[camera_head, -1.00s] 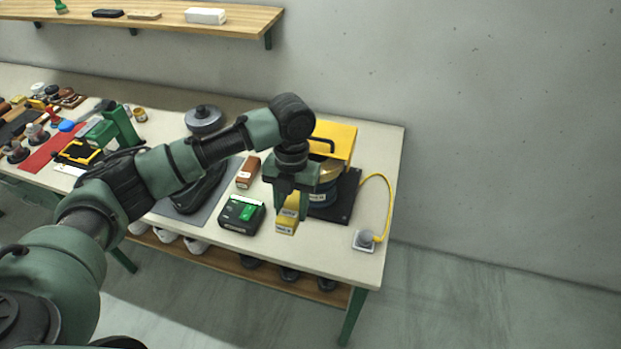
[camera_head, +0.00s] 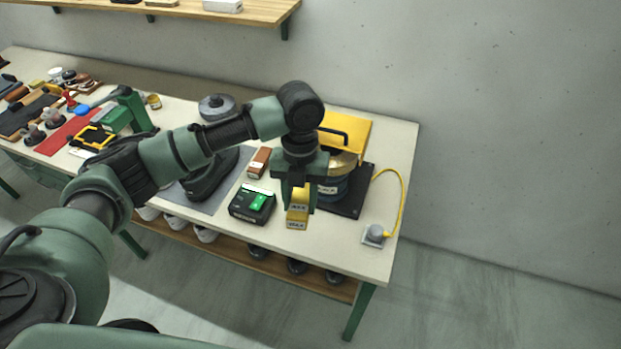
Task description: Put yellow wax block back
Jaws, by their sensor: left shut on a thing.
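The yellow wax block (camera_head: 297,222) is near the front right of the workbench (camera_head: 345,245), with dark labels on it. My left gripper (camera_head: 295,204) points down and is shut on the block. Its fingers hide part of the block's sides. I cannot tell whether the block touches the bench top. My right gripper is not in view.
A black box with a green top (camera_head: 253,204) lies just left of the block, with a brown block (camera_head: 259,162) behind it. A yellow cable (camera_head: 403,192) runs to a socket at right.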

